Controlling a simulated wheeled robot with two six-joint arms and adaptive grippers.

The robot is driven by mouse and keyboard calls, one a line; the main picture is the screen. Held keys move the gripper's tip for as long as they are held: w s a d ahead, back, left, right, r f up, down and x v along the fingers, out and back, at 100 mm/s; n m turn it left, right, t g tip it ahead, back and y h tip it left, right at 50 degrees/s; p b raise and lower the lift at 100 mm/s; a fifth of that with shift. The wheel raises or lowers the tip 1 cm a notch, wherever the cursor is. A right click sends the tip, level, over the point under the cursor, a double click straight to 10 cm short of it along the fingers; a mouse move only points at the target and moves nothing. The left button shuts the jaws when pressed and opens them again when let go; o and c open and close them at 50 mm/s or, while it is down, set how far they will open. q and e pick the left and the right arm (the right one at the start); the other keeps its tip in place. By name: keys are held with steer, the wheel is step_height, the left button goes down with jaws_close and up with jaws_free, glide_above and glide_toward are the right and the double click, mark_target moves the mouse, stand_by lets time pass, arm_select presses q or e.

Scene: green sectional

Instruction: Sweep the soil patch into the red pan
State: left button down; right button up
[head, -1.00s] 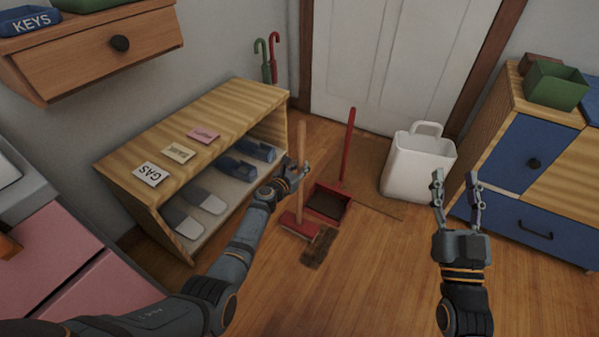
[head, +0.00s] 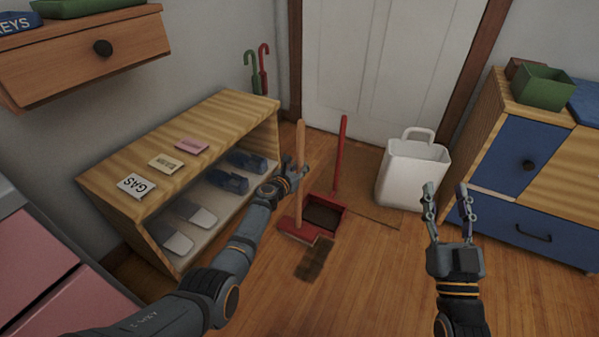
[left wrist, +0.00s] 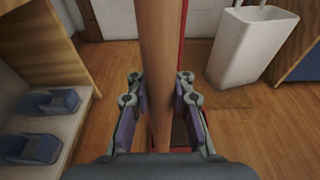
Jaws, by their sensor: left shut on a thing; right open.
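My left gripper (head: 297,180) is shut on the wooden handle of a broom (head: 300,150). The broom stands nearly upright, its red head (head: 302,231) low at the floor. The handle also fills the middle of the left wrist view (left wrist: 162,70), between the fingers. The red pan (head: 338,225) lies on the floor just behind and right of the broom head, with a tall red handle (head: 340,155). The dark brown soil patch (head: 314,261) is on the floor in front of the broom head and pan. My right gripper (head: 446,215) is open and empty, raised at the right.
A shelf (head: 185,130) with shoes and label cards stands left of the broom. A white bin (head: 411,175) stands behind right, near the door, on a brown mat (head: 370,190). A blue-fronted cabinet (head: 530,200) is at the right. Floor in front is clear.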

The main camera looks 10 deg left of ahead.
arm_select(q)
steer(key=shift+r, duration=0.1)
steer(key=shift+s+d+r+p, duration=0.1)
steer(key=shift+s+d+p, duration=0.05)
steer(key=shift+s+p, duration=0.45)
steer(key=shift+s+d+p, duration=0.1)
steer(key=shift+s+p, duration=0.4)
steer(key=shift+p, duration=0.05)
steer(key=shift+s+d+f, duration=0.15)
steer(key=shift+s+f, duration=0.05)
steer(key=shift+s, duration=0.4)
steer(key=shift+s+p, duration=0.1)
steer(key=shift+p, duration=0.25)
steer(key=shift+s+d+r+p, duration=0.1)
steer(key=shift+s+d+p, duration=0.1)
steer(key=shift+s+p, duration=0.5)
steer(key=shift+s+d+r+p, duration=0.15)
steer(key=shift+s+p, duration=0.25)
steer(key=shift+s, duration=0.5)
steer(key=shift+f, duration=0.1)
